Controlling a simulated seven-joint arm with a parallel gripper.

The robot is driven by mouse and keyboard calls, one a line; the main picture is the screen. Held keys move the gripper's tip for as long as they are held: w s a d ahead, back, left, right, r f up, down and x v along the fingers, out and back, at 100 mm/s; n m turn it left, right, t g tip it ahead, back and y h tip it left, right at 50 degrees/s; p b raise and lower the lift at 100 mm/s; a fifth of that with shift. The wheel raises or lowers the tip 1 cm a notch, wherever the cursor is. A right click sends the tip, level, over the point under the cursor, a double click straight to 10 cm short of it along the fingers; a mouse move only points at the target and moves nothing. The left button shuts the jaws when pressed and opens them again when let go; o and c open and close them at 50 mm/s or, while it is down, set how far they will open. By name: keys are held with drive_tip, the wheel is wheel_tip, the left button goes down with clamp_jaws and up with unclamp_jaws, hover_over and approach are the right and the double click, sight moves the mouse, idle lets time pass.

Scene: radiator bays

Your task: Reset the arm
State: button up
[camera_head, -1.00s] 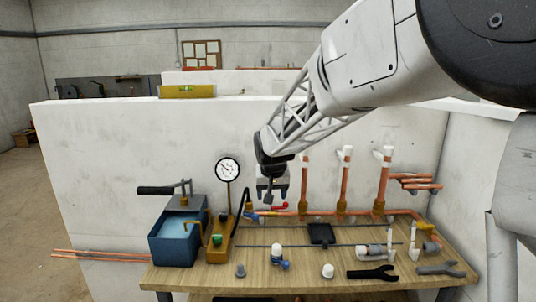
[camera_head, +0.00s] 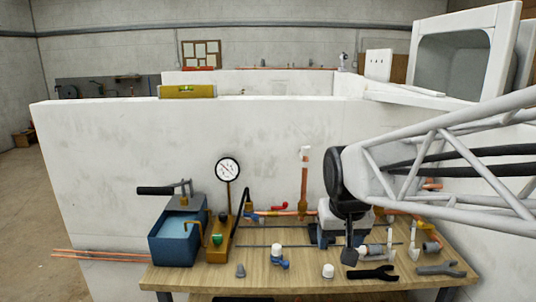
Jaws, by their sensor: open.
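My gripper (camera_head: 336,245) hangs low over the right half of the wooden workbench (camera_head: 215,278), its jaws open. It is seen from the side and partly hidden by my wrist, and I see nothing held in it. My arm reaches in from the right edge of the picture. A single upright copper pipe with a white cap (camera_head: 304,180) shows just left of my wrist. The other upright pipes are hidden behind my arm.
A blue tank pump (camera_head: 177,245) and a round pressure gauge (camera_head: 228,169) stand at the left. A blue-and-white valve (camera_head: 278,257), a white cap (camera_head: 328,271) and dark wrenches (camera_head: 373,273) lie near the front. A white wall (camera_head: 130,140) rises behind.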

drive_tip(key=s+d+f, duration=0.2)
drive_tip(key=s, duration=0.6)
drive_tip(key=s+d+f, duration=0.1)
drive_tip(key=s, duration=0.7)
drive_tip(key=shift+d+f, duration=0.4)
